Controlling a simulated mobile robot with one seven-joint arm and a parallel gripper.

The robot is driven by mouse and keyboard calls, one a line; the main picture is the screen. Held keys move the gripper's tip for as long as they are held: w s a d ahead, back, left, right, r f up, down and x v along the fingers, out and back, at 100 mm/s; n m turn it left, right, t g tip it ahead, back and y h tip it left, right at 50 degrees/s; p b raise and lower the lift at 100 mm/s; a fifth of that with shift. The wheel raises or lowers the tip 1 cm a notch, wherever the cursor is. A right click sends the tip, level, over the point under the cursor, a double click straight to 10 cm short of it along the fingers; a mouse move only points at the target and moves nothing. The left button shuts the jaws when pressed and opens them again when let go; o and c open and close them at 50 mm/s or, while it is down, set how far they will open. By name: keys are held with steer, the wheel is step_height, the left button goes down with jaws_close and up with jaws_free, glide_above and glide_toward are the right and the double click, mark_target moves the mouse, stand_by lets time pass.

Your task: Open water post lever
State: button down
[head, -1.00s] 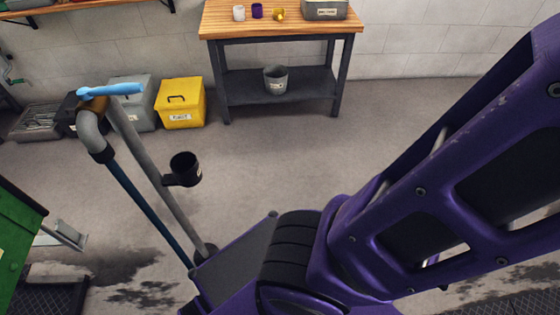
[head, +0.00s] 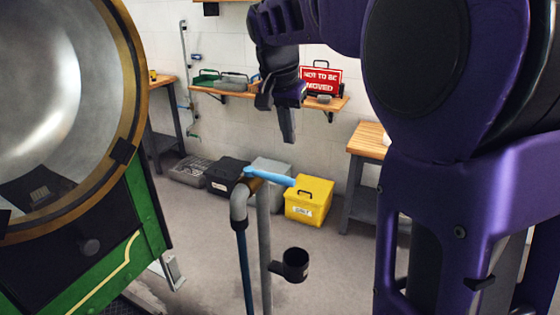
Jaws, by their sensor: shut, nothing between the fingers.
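The water post (head: 264,240) is a grey upright pipe with a bent spout on its left and a brass-coloured fitting at its top. Its light blue lever (head: 270,177) lies nearly level at the top and points right. A dark blue pipe or hose hangs from the spout. My gripper (head: 287,132) hangs from my purple arm, fingers down, above the lever in the head view and apart from it. It is shut and empty. How far it is from the lever in depth is hard to tell.
A black cup (head: 295,265) is held at the post's right side. A green machine with a large brass-rimmed round front (head: 128,110) stands close on the left. A yellow box (head: 309,201) and other boxes line the wall under a wooden shelf (head: 235,97). Open floor surrounds the post.

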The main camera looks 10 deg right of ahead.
mark_target(270, 177)
steer(key=x, duration=1)
steer(key=s+a, duration=0.2)
steer(key=s, duration=0.1)
steer(key=shift+s+a+r, duration=0.1)
steer(key=shift+a+r, duration=0.15)
steer(key=shift+r, duration=0.1)
